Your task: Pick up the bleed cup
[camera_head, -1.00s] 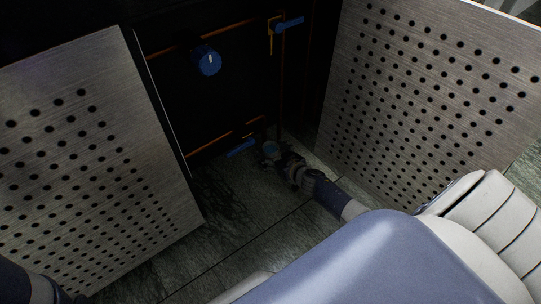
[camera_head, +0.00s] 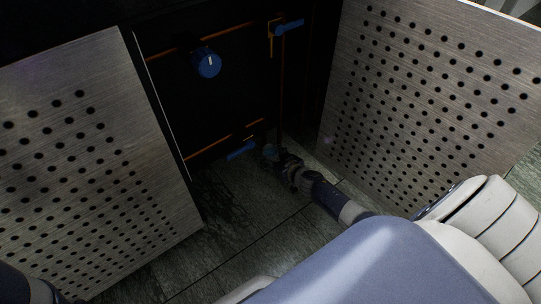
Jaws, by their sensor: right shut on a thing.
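The bleed cup (camera_head: 269,151) is a small bluish cup low in the dark opening, near the floor at the picture's middle. My right gripper (camera_head: 277,156) reaches in from the lower right and is shut on the cup. The gripper's dark fingers hide part of the cup. I cannot tell whether the cup touches the floor. My left gripper is not in view; only a piece of my left arm shows at the lower left corner.
Perforated metal panels stand on the left (camera_head: 95,160) and right (camera_head: 430,100) of the opening. A blue knob (camera_head: 207,64), an upper blue lever (camera_head: 289,27) and a lower blue lever (camera_head: 242,150) sit on orange pipes inside. The tiled floor (camera_head: 235,235) is clear in front.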

